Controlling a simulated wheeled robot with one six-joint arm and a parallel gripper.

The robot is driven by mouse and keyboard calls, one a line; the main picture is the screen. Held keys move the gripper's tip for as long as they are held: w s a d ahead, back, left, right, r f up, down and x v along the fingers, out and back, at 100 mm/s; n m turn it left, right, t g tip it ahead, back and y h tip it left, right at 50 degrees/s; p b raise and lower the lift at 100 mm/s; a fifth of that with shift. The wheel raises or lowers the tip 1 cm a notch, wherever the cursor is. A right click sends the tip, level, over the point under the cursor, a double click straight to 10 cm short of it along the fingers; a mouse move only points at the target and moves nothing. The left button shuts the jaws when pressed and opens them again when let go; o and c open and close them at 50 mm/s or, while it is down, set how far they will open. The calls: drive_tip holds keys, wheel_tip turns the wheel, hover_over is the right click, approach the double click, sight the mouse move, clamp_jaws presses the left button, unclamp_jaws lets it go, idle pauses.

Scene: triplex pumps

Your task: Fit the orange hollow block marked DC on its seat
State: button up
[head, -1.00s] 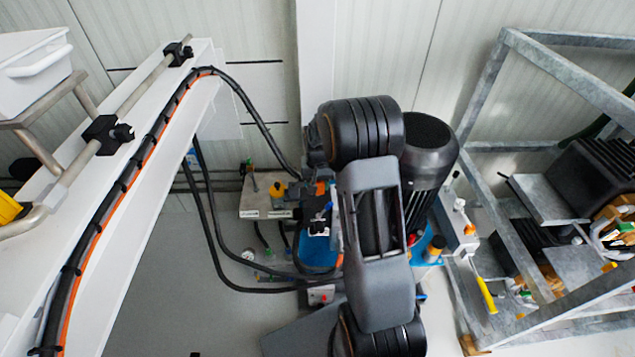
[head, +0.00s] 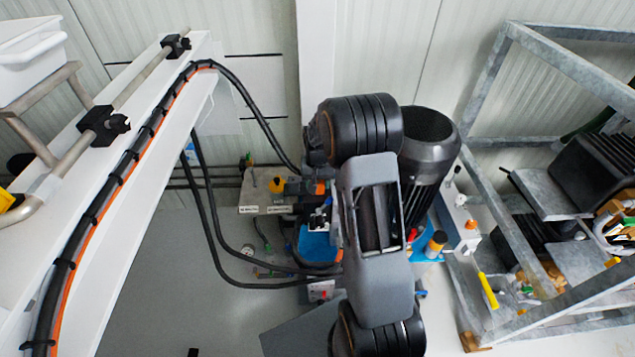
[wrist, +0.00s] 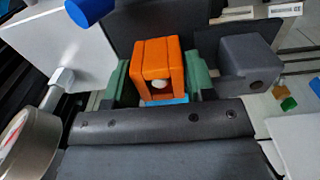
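The orange hollow block (wrist: 158,62) shows in the wrist view, with its open side towards the camera. A white round thing shows inside its hollow and a blue surface below it. No DC mark is readable. The green finger pads of my gripper (wrist: 160,82) lie against its left and right sides, so the gripper looks shut on it. In the head view my arm hides most of the gripper; a small orange part (head: 320,188) shows left of the arm, and I cannot tell if it is the block. I cannot make out the seat for certain.
In the wrist view a grey block (wrist: 250,62) stands close right, a white plate (wrist: 68,45) and a round gauge-like part (wrist: 27,142) left. In the head view a black motor (head: 428,140) stands right of my arm, a metal frame (head: 565,75) further right, and black cables (head: 212,215) hang left.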

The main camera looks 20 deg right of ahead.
drive_tip(key=o, duration=0.4)
wheel_tip(320, 180, up, 14)
drive_tip(key=p, duration=0.2)
drive_tip(key=shift+d+f+p, duration=0.1)
drive_tip(key=shift+p, duration=0.25)
idle(0.8)
